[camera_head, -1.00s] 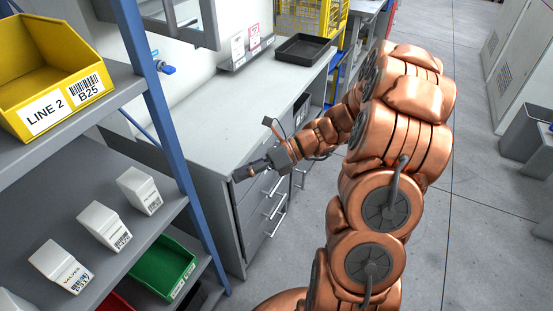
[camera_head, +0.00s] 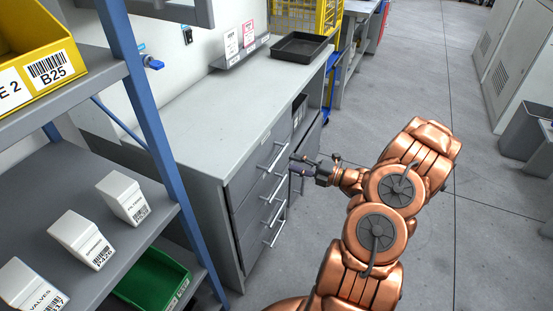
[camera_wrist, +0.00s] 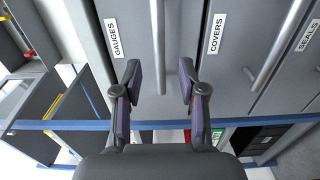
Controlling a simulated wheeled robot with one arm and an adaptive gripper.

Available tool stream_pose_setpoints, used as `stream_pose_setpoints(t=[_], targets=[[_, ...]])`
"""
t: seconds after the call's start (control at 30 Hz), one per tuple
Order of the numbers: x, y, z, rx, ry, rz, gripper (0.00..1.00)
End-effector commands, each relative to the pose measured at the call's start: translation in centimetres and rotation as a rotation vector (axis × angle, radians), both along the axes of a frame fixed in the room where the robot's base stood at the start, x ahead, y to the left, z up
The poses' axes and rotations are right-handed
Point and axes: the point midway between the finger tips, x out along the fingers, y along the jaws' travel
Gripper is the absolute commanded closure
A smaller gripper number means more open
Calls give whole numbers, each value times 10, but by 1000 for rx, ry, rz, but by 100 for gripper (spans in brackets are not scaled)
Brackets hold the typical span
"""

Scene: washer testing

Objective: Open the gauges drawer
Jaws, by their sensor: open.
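The gauges drawer (camera_wrist: 132,20) carries a "GAUGES" label in the wrist view, beside its long bar handle (camera_wrist: 156,40). In the head view it appears to be the top drawer (camera_head: 240,182) under the counter, and it looks shut. My gripper (camera_wrist: 159,76) is open, with its two fingers on either side of the handle's line in the wrist view. I cannot tell whether the fingertips reach around the bar. In the head view my gripper (camera_head: 298,167) stands in front of the drawer fronts, empty.
The covers drawer (camera_wrist: 235,65) and seals drawer (camera_wrist: 302,70) lie beside it in the wrist view. The grey countertop (camera_head: 215,115) is mostly bare, with a black tray (camera_head: 300,46) at its far end. A shelf rack with a blue post (camera_head: 150,120) stands at left.

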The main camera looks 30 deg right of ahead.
Motion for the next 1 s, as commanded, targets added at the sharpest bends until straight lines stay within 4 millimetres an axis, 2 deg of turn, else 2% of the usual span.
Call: stream_pose_setpoints(t=[0.4,0.6,0.87,1.0], targets=[[48,31,1,-3,-1,6,59],[58,36,1,-4,-1,5,59],[59,37,1,-4,-1,5,59],[59,37,1,-4,-1,5,73]])
